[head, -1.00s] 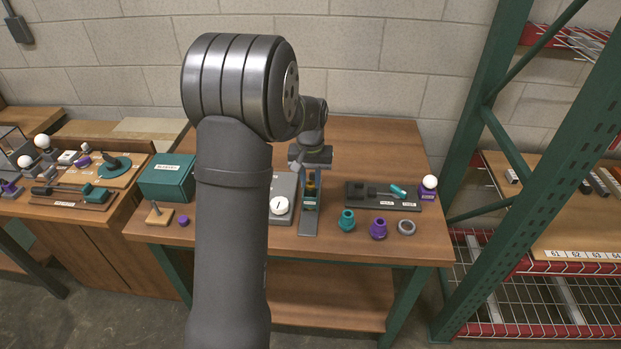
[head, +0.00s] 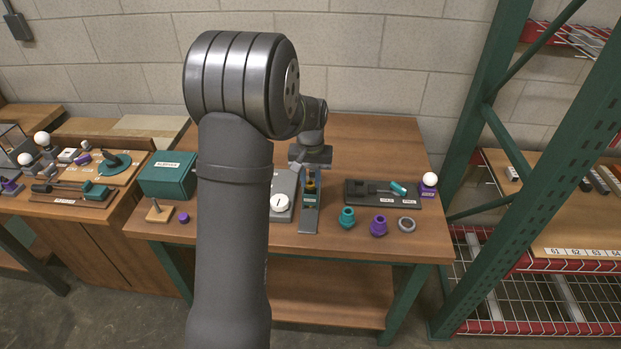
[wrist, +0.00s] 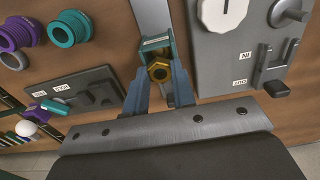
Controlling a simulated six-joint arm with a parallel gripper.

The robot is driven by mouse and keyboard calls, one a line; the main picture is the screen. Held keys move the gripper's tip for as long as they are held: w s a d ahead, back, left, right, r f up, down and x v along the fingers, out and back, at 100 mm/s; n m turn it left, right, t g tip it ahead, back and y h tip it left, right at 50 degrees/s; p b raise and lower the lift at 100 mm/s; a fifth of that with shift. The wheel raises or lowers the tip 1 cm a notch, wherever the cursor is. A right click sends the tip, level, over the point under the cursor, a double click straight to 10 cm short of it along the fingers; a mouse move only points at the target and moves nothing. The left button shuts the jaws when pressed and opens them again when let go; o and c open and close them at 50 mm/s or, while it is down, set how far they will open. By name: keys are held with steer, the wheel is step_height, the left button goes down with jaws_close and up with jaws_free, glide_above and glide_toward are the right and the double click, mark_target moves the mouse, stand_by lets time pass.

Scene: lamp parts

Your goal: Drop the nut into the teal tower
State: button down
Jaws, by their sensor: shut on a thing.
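The brass hex nut (wrist: 160,72) sits between the two blue-grey fingers of my gripper (wrist: 158,80) in the wrist view, and the gripper is shut on it. In the head view the nut (head: 311,187) shows as a small brass spot at my gripper (head: 311,180), over a small teal holder (head: 311,198) on a grey strip. I cannot tell whether the nut touches the holder. The teal tower (head: 347,218), a short threaded piece, stands upright to the right of the strip. It also shows at the upper left in the wrist view (wrist: 68,29).
A purple threaded piece (head: 379,226) and a grey ring (head: 406,224) stand right of the teal tower. A dark tray (head: 420,203) with a teal-ended part lies behind them. A grey device with a white dial (head: 279,203) is left of the strip. A teal box (head: 168,178) stands farther left.

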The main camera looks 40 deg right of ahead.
steer(key=shift+f, duration=0.5)
stand_by(0.6)
stand_by(0.3)
steer(key=c, duration=1.1)
jaws_free()
steer(key=shift+r, duration=0.1)
steer(key=shift+r, duration=2.45)
steer(key=shift+f, duration=2.55)
